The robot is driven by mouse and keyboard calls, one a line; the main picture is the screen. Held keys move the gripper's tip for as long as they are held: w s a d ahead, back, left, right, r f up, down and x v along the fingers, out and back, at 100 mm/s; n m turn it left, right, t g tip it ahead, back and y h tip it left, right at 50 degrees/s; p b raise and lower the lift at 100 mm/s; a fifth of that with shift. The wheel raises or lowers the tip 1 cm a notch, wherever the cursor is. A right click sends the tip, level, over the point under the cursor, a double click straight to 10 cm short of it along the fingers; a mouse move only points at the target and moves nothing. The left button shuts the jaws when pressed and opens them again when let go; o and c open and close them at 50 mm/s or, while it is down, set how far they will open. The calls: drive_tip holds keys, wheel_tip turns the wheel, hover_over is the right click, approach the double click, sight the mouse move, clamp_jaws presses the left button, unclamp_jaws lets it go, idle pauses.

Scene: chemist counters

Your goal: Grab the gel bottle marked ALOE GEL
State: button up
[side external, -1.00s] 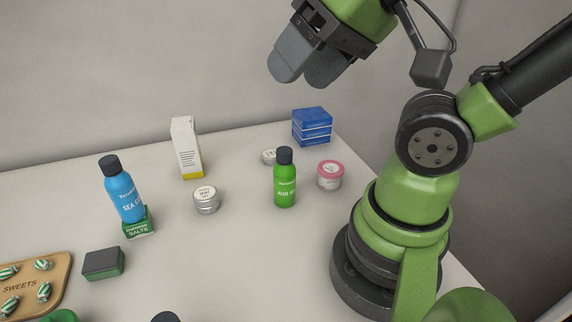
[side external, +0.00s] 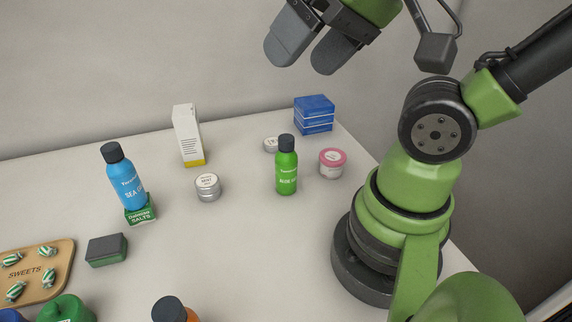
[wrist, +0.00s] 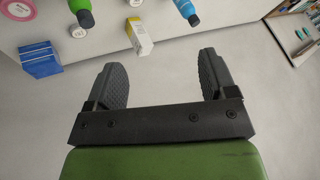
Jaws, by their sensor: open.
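The green gel bottle (side external: 286,172) with a dark cap stands upright on the counter in the side view; its label appears to read ALOE GEL. In the wrist view the green bottle (wrist: 80,8) shows at the top left, partly cut off by the frame edge. My gripper (side external: 307,50) is open and empty, high above the back of the counter and above the bottle. In the wrist view its two fingers (wrist: 165,80) are spread with nothing between them.
A pink-lidded jar (side external: 332,163) stands right of the green bottle, a small tin (side external: 271,145) close behind it. A blue box (side external: 314,115), white carton (side external: 187,137), silver tin (side external: 207,188) and blue bottle (side external: 126,182) on a salts box (side external: 141,211) stand around.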

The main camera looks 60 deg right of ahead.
drive_tip(key=n+t+h, duration=0.3)
drive_tip(key=n+h, duration=1.4)
drive_tip(key=n, duration=1.1)
hover_over(288, 179)
drive_tip(key=v, duration=0.5)
wheel_tip(288, 179, down, 21)
drive_tip(key=shift+a+r, duration=0.1)
drive_tip(key=shift+r, duration=0.15)
drive_tip(key=shift+f+n, duration=0.25)
drive_tip(key=shift+n, duration=0.15)
drive_tip(key=f, duration=0.7)
drive_tip(key=shift+w+d+f, duration=0.2)
drive_tip(key=shift+d+f, duration=0.15)
drive_tip(key=shift+d, duration=0.05)
drive_tip(key=shift+x, duration=3.25)
